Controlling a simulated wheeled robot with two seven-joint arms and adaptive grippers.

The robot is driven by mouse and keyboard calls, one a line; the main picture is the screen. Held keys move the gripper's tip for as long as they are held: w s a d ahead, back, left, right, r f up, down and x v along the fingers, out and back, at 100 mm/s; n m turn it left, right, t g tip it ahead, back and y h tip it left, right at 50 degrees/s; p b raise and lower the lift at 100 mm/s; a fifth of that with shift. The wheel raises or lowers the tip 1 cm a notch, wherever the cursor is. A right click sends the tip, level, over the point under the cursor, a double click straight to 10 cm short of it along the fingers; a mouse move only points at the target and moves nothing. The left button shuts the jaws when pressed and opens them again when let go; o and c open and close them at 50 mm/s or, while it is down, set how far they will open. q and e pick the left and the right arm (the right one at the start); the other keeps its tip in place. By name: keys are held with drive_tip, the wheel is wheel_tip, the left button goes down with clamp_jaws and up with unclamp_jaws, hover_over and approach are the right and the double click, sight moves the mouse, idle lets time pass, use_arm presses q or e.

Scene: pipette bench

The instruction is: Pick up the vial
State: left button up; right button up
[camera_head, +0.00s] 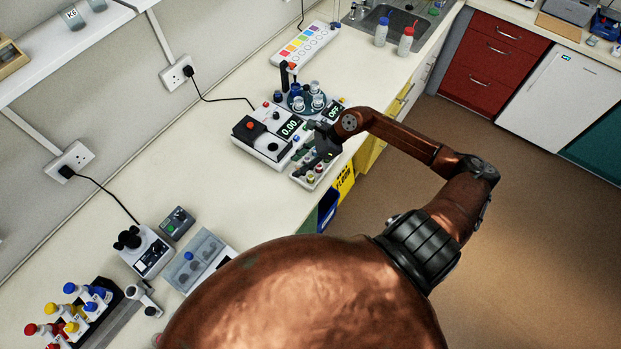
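My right gripper (312,160) is a small dark shape at the end of my copper-coloured arm, which comes in from the right. It points down over a small light rack (301,180) at the bench's front edge. Small vials with coloured caps stand in this rack, one of them a vial (311,178) just below the gripper. The gripper covers part of the rack, and I cannot tell whether its fingers touch a vial or how far apart they are. My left gripper is not in view.
Behind the rack stand a white instrument (272,146) with a display reading 0.00 and a round holder with bottles (306,103). A clear-lidded box (196,262) and a bottle rack stand at the lower left. Bench between them is mostly free.

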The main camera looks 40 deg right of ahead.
sight(308, 179)
drive_tip(key=d+f+h, duration=0.1)
drive_tip(key=d, duration=0.1)
drive_tip(key=s+d+f+n+g+h, duration=0.1)
drive_tip(key=d+f, duration=0.1)
drive_tip(key=s+d+f+g+p, duration=0.1)
drive_tip(key=d, duration=0.1)
drive_tip(key=shift+s+f+n+h, duration=0.2)
drive_tip(key=shift+n+h, duration=0.2)
drive_tip(key=p+x, duration=0.2)
drive_tip(key=x, duration=0.2)
drive_tip(key=shift+r, duration=0.1)
drive_tip(key=shift+a+f, duration=0.2)
drive_tip(key=shift+f, duration=0.45)
drive_tip(key=shift+c, duration=0.5)
drive_tip(key=c, duration=0.9)
drive_tip(key=shift+d+r, duration=0.1)
drive_tip(key=shift+r, duration=0.1)
